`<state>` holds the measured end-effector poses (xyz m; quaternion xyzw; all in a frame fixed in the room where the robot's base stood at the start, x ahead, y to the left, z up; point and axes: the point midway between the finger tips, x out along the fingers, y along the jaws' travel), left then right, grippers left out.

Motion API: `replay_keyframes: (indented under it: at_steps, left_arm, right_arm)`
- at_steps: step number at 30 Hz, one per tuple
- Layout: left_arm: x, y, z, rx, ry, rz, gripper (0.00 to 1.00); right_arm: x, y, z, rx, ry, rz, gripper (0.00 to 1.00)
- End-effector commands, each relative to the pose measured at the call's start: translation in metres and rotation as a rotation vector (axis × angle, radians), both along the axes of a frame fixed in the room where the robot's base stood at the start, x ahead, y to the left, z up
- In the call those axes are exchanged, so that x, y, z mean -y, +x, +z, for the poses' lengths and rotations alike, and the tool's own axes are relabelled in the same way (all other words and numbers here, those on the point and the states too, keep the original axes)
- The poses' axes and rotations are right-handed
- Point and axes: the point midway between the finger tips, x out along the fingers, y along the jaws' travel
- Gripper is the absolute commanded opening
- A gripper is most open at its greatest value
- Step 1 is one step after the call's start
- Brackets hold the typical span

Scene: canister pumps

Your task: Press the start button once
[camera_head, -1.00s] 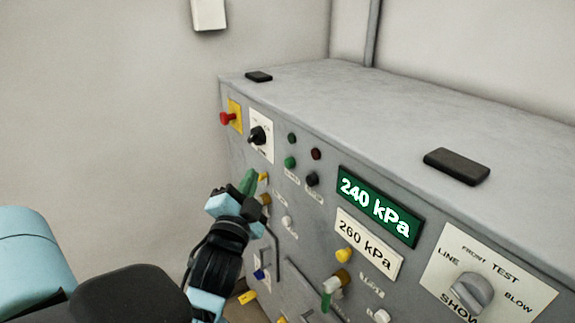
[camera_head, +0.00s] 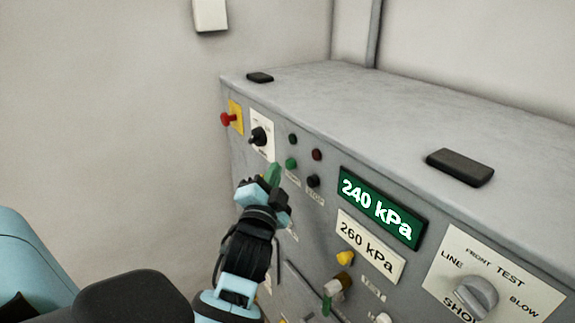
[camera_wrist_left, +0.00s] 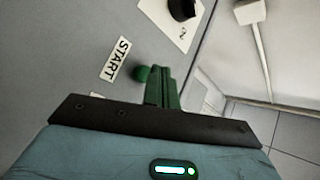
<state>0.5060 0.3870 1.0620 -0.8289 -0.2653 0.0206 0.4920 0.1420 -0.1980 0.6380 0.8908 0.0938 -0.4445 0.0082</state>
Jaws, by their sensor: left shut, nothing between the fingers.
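The green start button (camera_head: 291,163) is on the front of the grey cabinet, left of the black stop button (camera_head: 313,181). My left gripper (camera_head: 272,174) is shut and empty, its green fingertips just left of and below the start button. In the left wrist view the green start button (camera_wrist_left: 142,73) shows beside the START label (camera_wrist_left: 115,58), close to the left side of my green fingers (camera_wrist_left: 163,88). I cannot tell whether the fingertips touch the panel. My right gripper is not in view.
A red emergency knob (camera_head: 227,119) on a yellow plate and a black rotary switch (camera_head: 259,135) sit up and left. A green lamp (camera_head: 293,139) and a red lamp (camera_head: 317,155) are above the buttons. A green display (camera_head: 381,207) reads 240 kPa.

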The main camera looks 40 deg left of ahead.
Motion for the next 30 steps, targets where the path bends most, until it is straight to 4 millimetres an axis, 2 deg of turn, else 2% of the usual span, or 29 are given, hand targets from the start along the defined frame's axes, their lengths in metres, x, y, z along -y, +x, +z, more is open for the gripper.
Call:
replay_keyframes:
  at_steps: [30]
  left_arm:
    - [-0.0001, -0.0002, -0.0001, 0.0, 0.0, 0.0, 0.0]
  right_arm:
    - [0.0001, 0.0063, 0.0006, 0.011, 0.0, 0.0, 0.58]
